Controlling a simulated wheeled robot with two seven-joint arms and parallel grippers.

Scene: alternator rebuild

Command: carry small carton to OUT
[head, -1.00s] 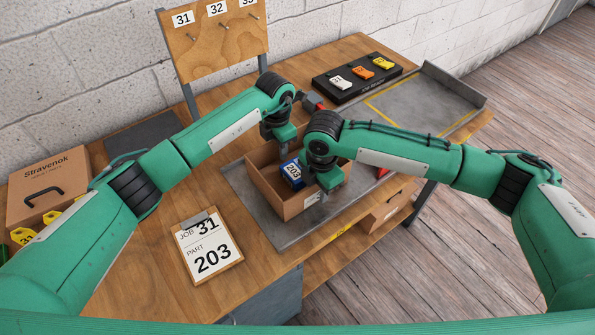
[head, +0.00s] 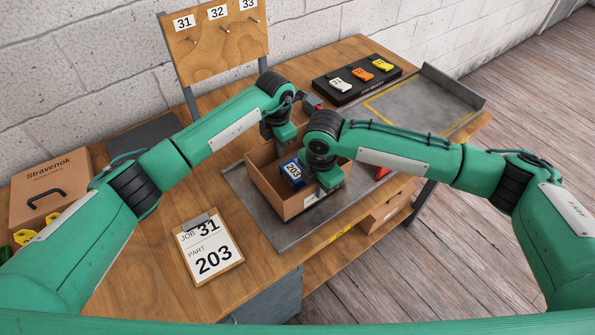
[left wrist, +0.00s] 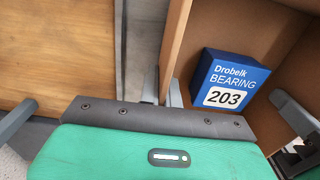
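The small carton (head: 268,190) is an open brown box standing on the grey mat. A blue bearing box marked 203 (head: 292,170) lies inside, and it shows clearly in the left wrist view (left wrist: 229,80). My left gripper (head: 275,142) is at the carton's back wall. In the left wrist view its fingertips (left wrist: 162,92) sit close on both sides of the carton wall (left wrist: 176,45). My right gripper (head: 324,190) reaches down at the carton's right wall; its fingertips are largely hidden. No OUT label is readable; a yellow-outlined grey tray (head: 425,105) lies at the right end.
A black rack (head: 350,90) with white, orange and yellow tags stands behind the carton. A clipboard reading job 31, part 203 (head: 210,250) lies at front left. A Stravenok box (head: 48,190) stands far left. A red object (head: 382,172) is right of the carton. The outlined tray is empty.

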